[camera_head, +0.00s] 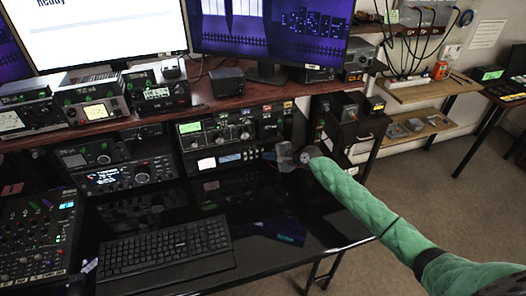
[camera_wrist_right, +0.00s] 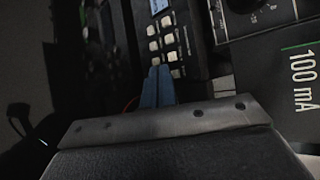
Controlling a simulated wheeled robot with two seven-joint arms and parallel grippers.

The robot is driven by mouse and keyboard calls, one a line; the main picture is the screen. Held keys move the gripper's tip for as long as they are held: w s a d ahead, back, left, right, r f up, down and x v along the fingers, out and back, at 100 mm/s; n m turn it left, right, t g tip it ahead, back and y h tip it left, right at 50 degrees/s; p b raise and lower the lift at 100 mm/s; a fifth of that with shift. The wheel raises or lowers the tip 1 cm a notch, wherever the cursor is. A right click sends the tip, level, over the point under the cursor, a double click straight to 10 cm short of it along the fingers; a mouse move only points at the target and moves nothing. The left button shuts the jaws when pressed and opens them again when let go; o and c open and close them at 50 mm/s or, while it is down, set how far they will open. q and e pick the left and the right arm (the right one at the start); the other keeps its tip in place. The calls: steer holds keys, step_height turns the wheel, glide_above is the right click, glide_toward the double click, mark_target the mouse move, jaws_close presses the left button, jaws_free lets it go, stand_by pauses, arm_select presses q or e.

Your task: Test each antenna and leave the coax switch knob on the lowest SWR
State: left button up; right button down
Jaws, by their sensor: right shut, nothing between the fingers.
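My right gripper (camera_head: 276,157) reaches in from the right, in front of the right end of the middle equipment stack. In the right wrist view its blue fingers (camera_wrist_right: 157,88) are together, with nothing between them, near a panel with a column of pale buttons (camera_wrist_right: 168,38). A dark round knob (camera_wrist_right: 244,5) shows at the top of that view, on a black panel beside a "100 mA" label (camera_wrist_right: 302,82). I cannot tell whether it is the coax switch knob. The stack holds a unit with a green-lit display (camera_head: 190,127) and a lower unit with a pale meter (camera_head: 207,163). The SWR reading is too small to read.
A keyboard (camera_head: 165,248) lies on the glossy black desk (camera_head: 265,250). A mixer (camera_head: 35,240) is at the left. Radios (camera_head: 130,178) stand left of the stack, under a red-brown shelf (camera_head: 225,103) with monitors. Dark boxes (camera_head: 345,125) stand close behind my right gripper.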

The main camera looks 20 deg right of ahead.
steer(key=shift+w, duration=0.15)
steer(key=shift+w, duration=0.25)
steer(key=shift+w, duration=0.4)
stand_by(0.9)
steer(key=shift+s, duration=0.15)
steer(key=shift+s+p, duration=0.5)
steer(key=shift+s, duration=0.15)
steer(key=shift+s+r+p, duration=0.1)
steer(key=shift+s+p, duration=0.45)
steer(key=shift+s, duration=0.15)
steer(key=shift+s+d+p, duration=0.1)
steer(key=shift+s+p, duration=0.85)
steer(key=shift+s, duration=0.85)
